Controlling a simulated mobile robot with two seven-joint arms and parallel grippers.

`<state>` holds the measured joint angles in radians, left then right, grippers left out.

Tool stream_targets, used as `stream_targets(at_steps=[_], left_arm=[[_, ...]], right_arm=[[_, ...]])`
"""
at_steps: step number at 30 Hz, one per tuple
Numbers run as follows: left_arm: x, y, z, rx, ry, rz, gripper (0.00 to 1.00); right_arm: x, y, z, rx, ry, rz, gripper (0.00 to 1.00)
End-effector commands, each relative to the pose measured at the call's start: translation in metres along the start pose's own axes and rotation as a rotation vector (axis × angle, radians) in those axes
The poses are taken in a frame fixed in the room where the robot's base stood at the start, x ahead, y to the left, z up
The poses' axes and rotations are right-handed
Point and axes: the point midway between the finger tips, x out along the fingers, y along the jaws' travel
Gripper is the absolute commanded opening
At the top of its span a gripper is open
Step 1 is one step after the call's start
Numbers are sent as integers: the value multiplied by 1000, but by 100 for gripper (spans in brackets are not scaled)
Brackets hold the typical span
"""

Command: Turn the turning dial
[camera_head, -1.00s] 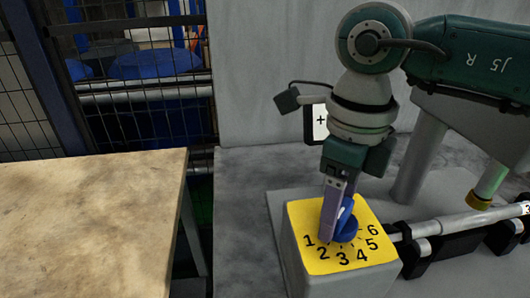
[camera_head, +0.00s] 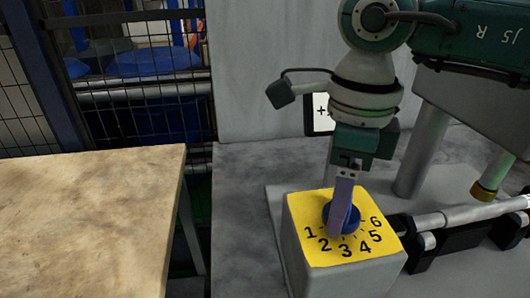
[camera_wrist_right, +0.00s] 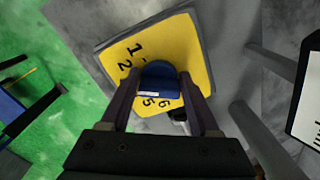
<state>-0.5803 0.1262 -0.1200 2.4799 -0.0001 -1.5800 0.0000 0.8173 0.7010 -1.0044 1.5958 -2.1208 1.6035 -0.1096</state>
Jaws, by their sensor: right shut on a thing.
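The blue turning dial (camera_head: 352,216) sits on the yellow top face (camera_head: 303,210) of a grey box, with the numbers 1 to 6 printed around its near side. My right gripper (camera_head: 341,225) reaches down from above and is shut on the dial. Its fingers cover part of the dial in the head view. In the right wrist view the dial (camera_wrist_right: 158,82) shows between the two fingers of the gripper (camera_wrist_right: 160,100), with a white mark on its lower edge. My left gripper is not in view.
A bare wooden table (camera_head: 80,215) stands at the left. A metal rod (camera_head: 460,220) on black mounts lies right of the dial box, near a grey post (camera_head: 421,155). A wire fence (camera_head: 120,125) stands behind at left.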

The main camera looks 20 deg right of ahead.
Motion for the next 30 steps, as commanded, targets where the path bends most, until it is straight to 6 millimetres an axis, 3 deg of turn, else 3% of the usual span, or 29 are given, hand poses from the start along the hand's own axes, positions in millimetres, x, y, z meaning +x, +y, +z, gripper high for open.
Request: stream_targets(at_steps=[12,29,30], left_arm=[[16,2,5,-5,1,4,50],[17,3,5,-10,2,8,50],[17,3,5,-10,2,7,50]], right_arm=[[0,2,0,-209,-1,0,7],[-1,2,0,-243,-2,1,7],[-1,2,0,-243,-2,1,67]])
